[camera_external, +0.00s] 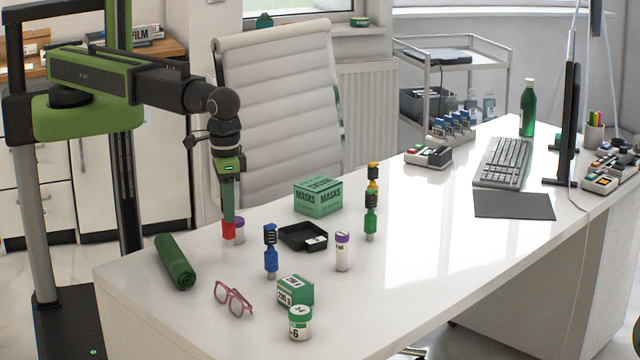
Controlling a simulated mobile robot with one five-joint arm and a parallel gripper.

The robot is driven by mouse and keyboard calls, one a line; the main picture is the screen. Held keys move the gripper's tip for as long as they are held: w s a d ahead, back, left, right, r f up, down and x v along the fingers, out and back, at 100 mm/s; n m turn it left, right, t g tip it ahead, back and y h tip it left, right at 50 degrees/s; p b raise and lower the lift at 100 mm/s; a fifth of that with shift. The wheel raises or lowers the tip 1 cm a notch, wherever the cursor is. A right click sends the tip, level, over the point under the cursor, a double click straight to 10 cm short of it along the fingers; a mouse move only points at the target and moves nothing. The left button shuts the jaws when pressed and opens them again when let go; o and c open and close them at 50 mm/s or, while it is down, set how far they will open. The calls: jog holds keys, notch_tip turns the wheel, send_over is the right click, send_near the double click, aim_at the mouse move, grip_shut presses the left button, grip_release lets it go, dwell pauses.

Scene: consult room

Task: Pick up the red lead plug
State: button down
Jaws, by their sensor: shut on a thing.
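My gripper (228,215) points down over the far left part of the white desk and is shut on the red lead plug (227,231). Only the plug's lower red part shows below the fingers; its upper part is hidden. I cannot tell whether the plug touches the desk or hangs just above it. A purple-capped vial (239,231) stands right beside and partly behind the plug.
Nearby on the desk (420,290) are a green roll (176,262), pink glasses (233,299), a blue plug (270,252), a black tray (303,237), a green masks box (318,196), and yellow and green plugs (371,200). The desk's middle right is clear.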

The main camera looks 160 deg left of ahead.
jog(key=s+d+r+p, duration=0.1)
jog(key=d+r+p, duration=0.4)
jog(key=d, duration=0.6)
jog(key=shift+d+r+p, duration=0.25)
jog(key=shift+r+p, duration=0.05)
jog(key=shift+r, duration=0.5)
